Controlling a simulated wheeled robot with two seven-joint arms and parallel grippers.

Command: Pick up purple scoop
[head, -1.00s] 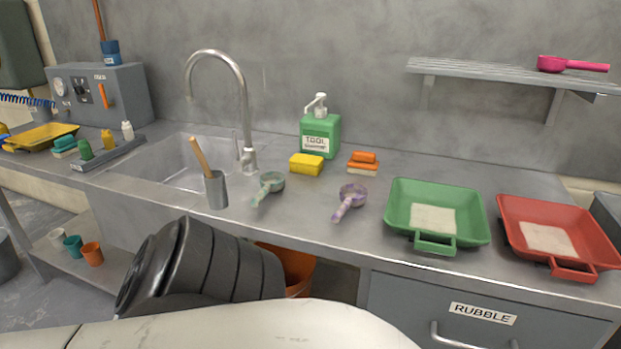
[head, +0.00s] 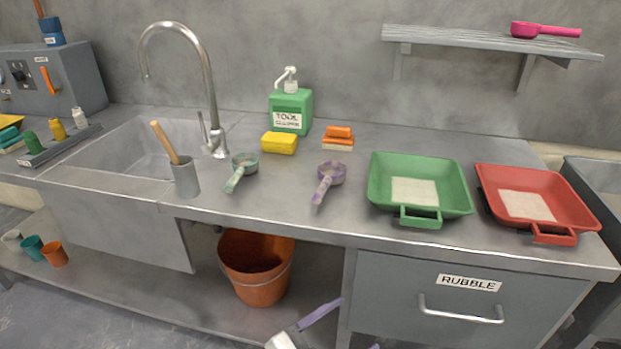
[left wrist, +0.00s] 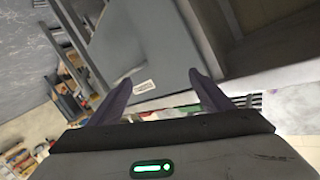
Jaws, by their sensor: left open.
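The purple scoop (head: 330,176) lies on the metal counter near its front edge, right of the sink, with its bowl toward the wall and its handle pointing to the front. It is speckled with pale residue. My left gripper (head: 357,322) shows at the bottom of the head view, below the counter edge and well apart from the scoop. In the left wrist view its two dark purple fingers (left wrist: 160,82) are spread with nothing between them. The scoop cannot be made out in that view. My right gripper is not in view.
A green tray (head: 456,186) and a red tray (head: 574,202) are to the right. The counter edge overhangs an orange bucket (head: 262,285) and the RUBBLE drawer (head: 400,290).

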